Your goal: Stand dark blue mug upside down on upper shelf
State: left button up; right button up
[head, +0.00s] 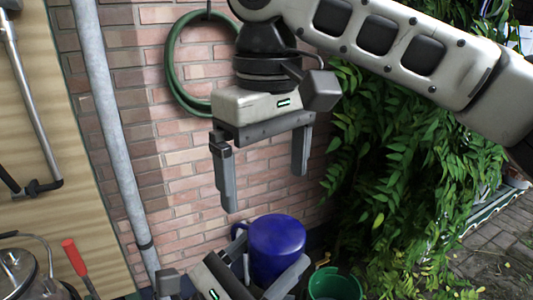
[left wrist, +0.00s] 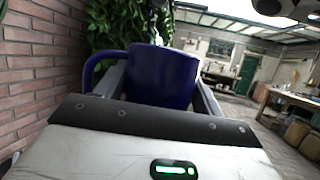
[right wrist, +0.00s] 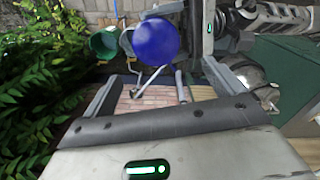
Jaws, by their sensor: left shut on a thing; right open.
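My left gripper (head: 274,265) is shut on the mug, one finger on each side. My right gripper (head: 262,190) is open and empty, above the mug and apart from it. I cannot make out the upper shelf.
A green bucket (head: 335,284) stands right of the mug, below leafy plants (head: 405,160). A brick wall (head: 175,170) with a green hose (head: 172,65) and a grey pipe (head: 105,110) lies behind. A red-handled tool (head: 74,258) is at lower left.

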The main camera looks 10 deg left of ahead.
aim_at(267, 228)
notch_tip(267, 228, down, 10)
jog(key=shift+r, duration=0.1)
dwell(0.4)
jog(key=c, duration=1.1)
pick_arm(q)
jog(key=o, duration=1.2)
jog(key=shift+c, duration=0.2)
pick_arm(e)
jog(key=shift+s+a, duration=0.1)
pick_arm(q)
jog(key=shift+w+a, duration=0.1)
